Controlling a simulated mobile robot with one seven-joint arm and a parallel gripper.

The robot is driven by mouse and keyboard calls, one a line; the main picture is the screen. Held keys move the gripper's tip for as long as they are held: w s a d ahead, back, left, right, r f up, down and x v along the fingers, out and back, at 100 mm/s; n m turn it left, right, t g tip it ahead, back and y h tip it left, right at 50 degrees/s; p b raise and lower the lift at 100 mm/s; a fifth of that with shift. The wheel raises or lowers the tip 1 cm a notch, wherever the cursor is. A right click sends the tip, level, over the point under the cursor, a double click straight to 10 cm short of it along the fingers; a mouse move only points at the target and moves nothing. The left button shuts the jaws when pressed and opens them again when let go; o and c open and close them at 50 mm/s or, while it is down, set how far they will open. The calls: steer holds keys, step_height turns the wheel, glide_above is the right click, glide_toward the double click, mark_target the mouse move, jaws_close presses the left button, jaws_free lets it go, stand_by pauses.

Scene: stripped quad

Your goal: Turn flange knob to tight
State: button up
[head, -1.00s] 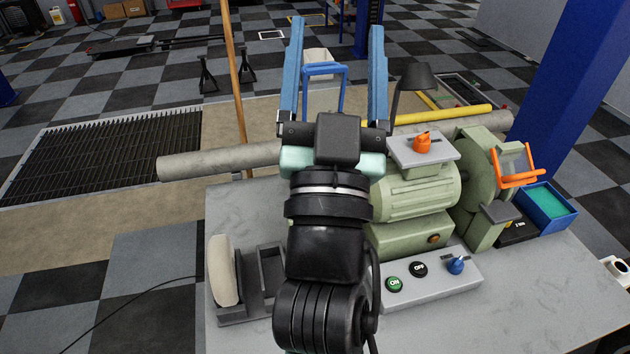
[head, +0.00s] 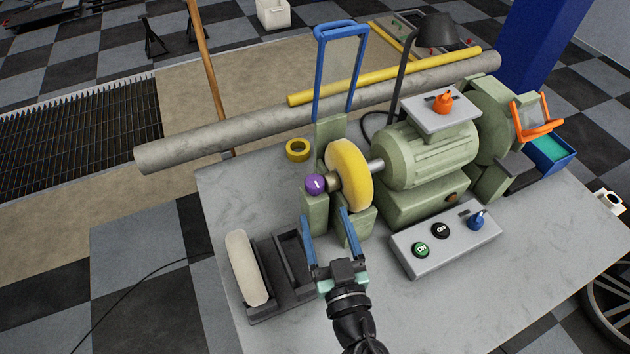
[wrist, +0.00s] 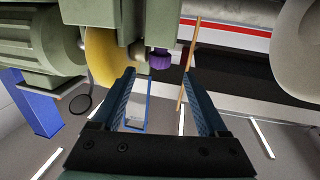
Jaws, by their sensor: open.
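The purple flange knob (head: 315,184) sits at the outer end of the shaft, left of the yellow wheel (head: 349,172) on the green grinder. A small light mark shows on its face. My gripper (head: 325,214) is open and empty, with its blue fingers pointing toward the grinder's left end, near the knob. In the wrist view the knob (wrist: 160,59) shows between and just beyond the fingertips (wrist: 159,74), close to the yellow wheel (wrist: 105,55). I see no clear contact. I cannot tell the exact depth gap.
A blue-framed shield (head: 338,70) stands above the wheel. A spare pale wheel (head: 245,268) stands in a dark rack at left. A control box (head: 418,264) with buttons and a blue knob (head: 478,219) is at right. An orange knob (head: 443,102) tops the motor.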

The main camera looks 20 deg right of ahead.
mark_target(317, 192)
steer(key=w, duration=0.3)
steer(key=w+d, duration=0.1)
steer(key=w, duration=0.5)
steer(key=shift+d+b, duration=0.2)
steer(key=shift+b, duration=0.15)
jaws_close()
